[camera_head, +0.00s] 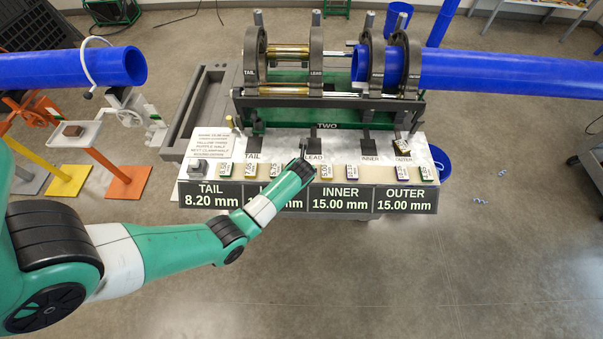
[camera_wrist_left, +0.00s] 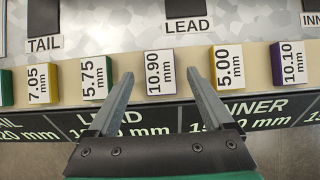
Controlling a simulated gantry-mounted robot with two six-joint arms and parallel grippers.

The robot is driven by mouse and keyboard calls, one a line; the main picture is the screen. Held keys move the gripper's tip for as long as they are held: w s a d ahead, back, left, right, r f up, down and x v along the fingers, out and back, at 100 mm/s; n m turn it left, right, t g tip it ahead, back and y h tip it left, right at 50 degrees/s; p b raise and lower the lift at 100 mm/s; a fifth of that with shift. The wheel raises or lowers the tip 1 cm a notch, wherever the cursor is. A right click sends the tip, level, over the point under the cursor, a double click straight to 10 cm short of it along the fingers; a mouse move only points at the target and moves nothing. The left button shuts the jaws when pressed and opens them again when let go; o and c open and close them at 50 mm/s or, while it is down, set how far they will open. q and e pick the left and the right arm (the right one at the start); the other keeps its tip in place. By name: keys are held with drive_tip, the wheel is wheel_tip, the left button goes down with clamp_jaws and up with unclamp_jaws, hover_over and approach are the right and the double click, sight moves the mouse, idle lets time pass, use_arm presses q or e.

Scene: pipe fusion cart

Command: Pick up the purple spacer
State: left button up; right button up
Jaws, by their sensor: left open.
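A purple spacer (camera_wrist_left: 159,72), labelled 10.90 mm on its white top, lies in the row of spacers under the LEAD label in the left wrist view. My left gripper (camera_wrist_left: 160,68) is open, with one finger on each side of this spacer in the picture. I cannot tell how high the fingertips are above it. In the head view my left gripper (camera_head: 302,157) hides this spacer. A second purple spacer (camera_wrist_left: 288,62), labelled 10.10, lies further right; it also shows in the head view (camera_head: 352,173). My right gripper is not in view.
Close neighbours are a green 5.75 spacer (camera_wrist_left: 94,77) on the left and a yellow 5.00 spacer (camera_wrist_left: 228,67) on the right. A black sign panel (camera_head: 340,198) runs along the shelf's front. The clamp machine (camera_head: 330,105) with a blue pipe (camera_head: 490,73) stands behind.

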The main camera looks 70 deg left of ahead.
use_arm(q)
drive_tip(key=shift+w+a+f, duration=0.1)
drive_tip(key=shift+a+f, duration=0.05)
drive_tip(key=shift+f, duration=0.15)
clamp_jaws()
drive_tip(key=shift+r, duration=0.1)
